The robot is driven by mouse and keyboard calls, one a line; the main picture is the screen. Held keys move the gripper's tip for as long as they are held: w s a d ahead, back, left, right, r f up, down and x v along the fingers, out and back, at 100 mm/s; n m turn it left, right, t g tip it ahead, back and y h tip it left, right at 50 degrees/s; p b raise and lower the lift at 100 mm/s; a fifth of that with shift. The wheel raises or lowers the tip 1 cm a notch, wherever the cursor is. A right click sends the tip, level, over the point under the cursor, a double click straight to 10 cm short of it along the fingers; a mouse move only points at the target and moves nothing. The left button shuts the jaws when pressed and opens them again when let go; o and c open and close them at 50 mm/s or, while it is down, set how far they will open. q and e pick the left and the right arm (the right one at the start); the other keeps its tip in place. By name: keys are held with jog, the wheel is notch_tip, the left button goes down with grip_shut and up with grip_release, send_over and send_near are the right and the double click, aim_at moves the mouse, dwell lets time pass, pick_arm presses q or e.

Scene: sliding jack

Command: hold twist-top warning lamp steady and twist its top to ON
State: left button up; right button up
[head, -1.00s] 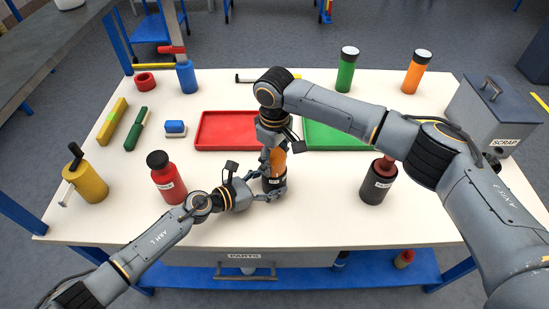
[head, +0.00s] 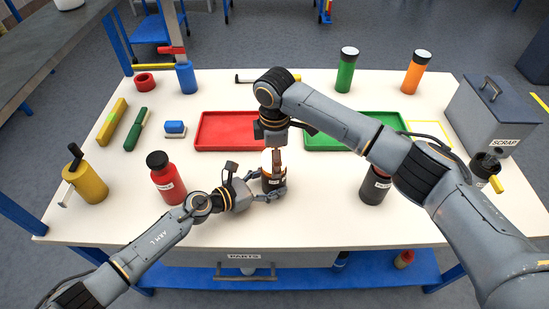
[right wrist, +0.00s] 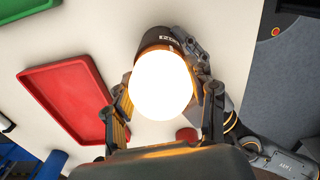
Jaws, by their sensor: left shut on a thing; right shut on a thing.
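The twist-top warning lamp stands upright on the table in front of the red tray; its dark labelled base (right wrist: 158,39) and its glowing white dome top (right wrist: 162,88) show in the right wrist view. The dome is lit. My left gripper (head: 273,191) is shut around the dark base, low on the lamp, from the left. My right gripper (head: 275,158) comes down from above and is shut on the dome, with one finger (right wrist: 121,103) on each side in the right wrist view. In the head view the fingers partly cover the lamp.
A red tray (head: 204,133) and a green tray (head: 395,119) lie behind the lamp. A red bottle (head: 166,180) stands to the left and a dark bottle (head: 374,184) to the right, under my right arm. A grey SCRAP box (head: 495,118) is at the right edge.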

jog(key=shift+n, duration=0.3)
jog(key=o, duration=1.2)
notch_tip(320, 180, up, 12)
jog(key=shift+f, duration=0.1)
